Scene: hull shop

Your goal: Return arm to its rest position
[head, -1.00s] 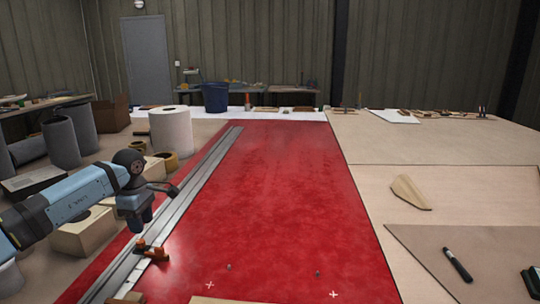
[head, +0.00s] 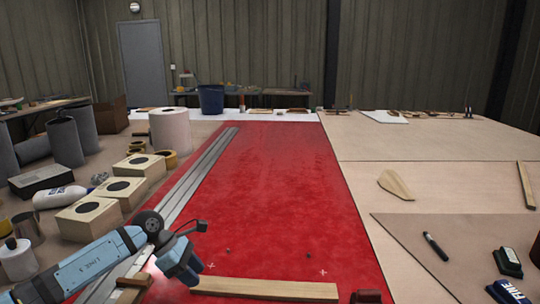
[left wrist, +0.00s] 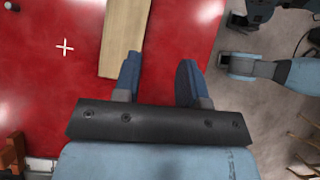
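My left gripper (head: 190,275) hangs low over the near left part of the red sheet (head: 275,190), with its fingers pointing down. In the left wrist view its two blue fingers (left wrist: 158,78) stand apart with nothing between them. A pale wooden batten (head: 265,288) lies at the near edge of the red sheet, just right of the gripper. In the left wrist view the batten (left wrist: 124,35) lies beside the left finger; I cannot tell if they touch.
Long metal straightedges (head: 195,180) lie along the sheet's left side. Wooden boxes (head: 90,218), a white bottle (head: 60,196) and a paper roll (head: 170,129) crowd the left. A marker (head: 435,246) and a wooden wedge (head: 394,185) lie right. The sheet's middle is clear.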

